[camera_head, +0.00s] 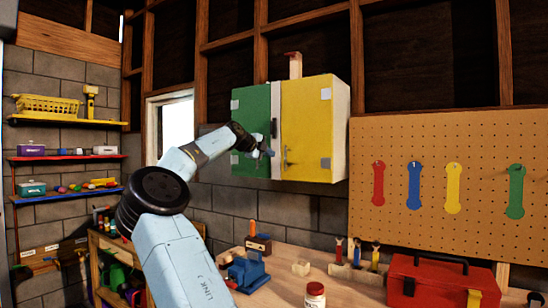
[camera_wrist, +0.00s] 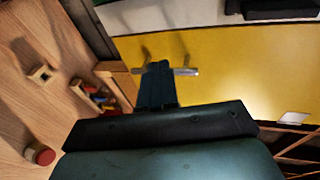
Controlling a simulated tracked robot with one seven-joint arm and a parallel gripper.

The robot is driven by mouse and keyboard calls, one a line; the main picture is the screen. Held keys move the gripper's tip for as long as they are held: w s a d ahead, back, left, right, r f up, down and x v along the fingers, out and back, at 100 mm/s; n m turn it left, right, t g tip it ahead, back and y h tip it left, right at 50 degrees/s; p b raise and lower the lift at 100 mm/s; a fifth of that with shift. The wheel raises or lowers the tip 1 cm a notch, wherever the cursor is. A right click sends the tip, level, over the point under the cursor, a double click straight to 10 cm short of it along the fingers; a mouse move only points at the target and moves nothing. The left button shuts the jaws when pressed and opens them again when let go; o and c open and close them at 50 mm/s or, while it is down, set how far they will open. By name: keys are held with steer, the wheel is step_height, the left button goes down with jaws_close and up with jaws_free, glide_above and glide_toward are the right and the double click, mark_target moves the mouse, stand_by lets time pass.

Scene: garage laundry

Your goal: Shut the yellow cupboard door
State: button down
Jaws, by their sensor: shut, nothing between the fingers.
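The wall cupboard has a green left door (camera_head: 250,118) and a yellow right door (camera_head: 306,120). A pale strip shows between the two doors; I cannot tell how far the yellow door stands ajar. The yellow door has a small metal handle (camera_head: 286,158) near its lower left edge. My gripper (camera_head: 267,152) is shut and empty, in front of the lower gap between the doors, just left of that handle. In the wrist view the yellow door (camera_wrist: 235,65) fills the upper part. The handle (camera_wrist: 187,71) lies beside the tips of my gripper (camera_wrist: 158,68); contact is unclear.
Below is a wooden workbench (camera_head: 285,284) with a blue vise (camera_head: 247,272), a jar (camera_head: 315,296) and a red toolbox (camera_head: 440,283). A pegboard (camera_head: 430,140) with coloured wrenches hangs to the right. Shelves (camera_head: 70,158) stand left. The space before the yellow door looks clear.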

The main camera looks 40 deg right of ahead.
steer(key=s+v, duration=0.1)
steer(key=v, duration=0.6)
steer(key=shift+d, duration=0.15)
steer(key=shift+s+d, duration=0.1)
steer(key=shift+s, duration=0.05)
